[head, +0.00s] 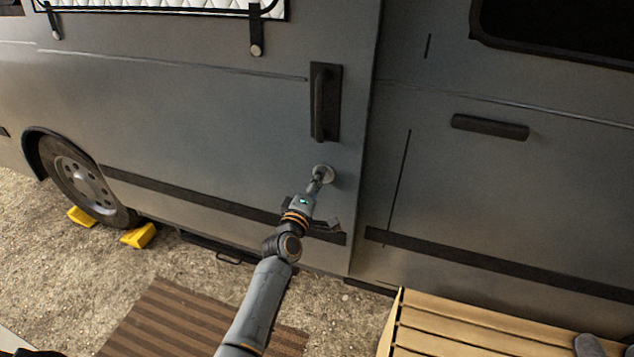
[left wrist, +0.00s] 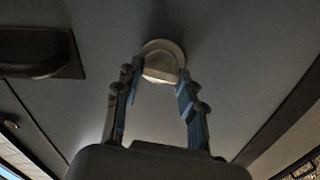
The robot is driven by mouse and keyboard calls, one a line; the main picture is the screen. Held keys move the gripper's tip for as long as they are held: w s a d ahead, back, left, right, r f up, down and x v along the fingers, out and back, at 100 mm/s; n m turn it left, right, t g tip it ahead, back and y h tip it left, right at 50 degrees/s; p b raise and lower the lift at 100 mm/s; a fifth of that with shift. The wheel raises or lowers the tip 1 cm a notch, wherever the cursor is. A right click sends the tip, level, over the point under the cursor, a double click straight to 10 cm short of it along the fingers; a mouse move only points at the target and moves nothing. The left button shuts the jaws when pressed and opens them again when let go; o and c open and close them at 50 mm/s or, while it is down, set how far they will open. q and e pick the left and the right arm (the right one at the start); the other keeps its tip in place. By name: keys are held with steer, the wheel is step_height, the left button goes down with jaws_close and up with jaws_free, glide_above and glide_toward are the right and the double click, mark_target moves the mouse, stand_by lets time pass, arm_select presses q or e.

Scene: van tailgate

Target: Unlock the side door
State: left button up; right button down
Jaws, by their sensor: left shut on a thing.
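The grey side door (head: 225,125) of the van fills the middle of the head view, and it sits flush with the body at the seam on its right. A pale round lock knob (head: 327,171) is on it, below a black upright door handle (head: 325,102). My left gripper (head: 318,181) reaches up to the knob. In the left wrist view, the two fingers of the left gripper (left wrist: 160,77) are shut on the sides of the raised grip of the lock knob (left wrist: 162,58). The fingertips partly hide the knob in the head view. My right gripper is not in view.
A brown striped mat (head: 180,318) lies on the gravel below. A slatted wooden bench or step (head: 450,325) stands at lower right. Yellow chocks (head: 138,236) brace the wheel (head: 80,182) at left. A black horizontal handle (head: 490,127) is on the right panel.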

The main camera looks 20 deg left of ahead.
arm_select(q)
steer(key=shift+n, duration=1.1)
steer(key=shift+f, duration=0.1)
steer(key=o, duration=1.2)
steer(key=shift+c, duration=0.2)
steer(key=s, duration=1.2)
steer(key=shift+a, duration=0.2)
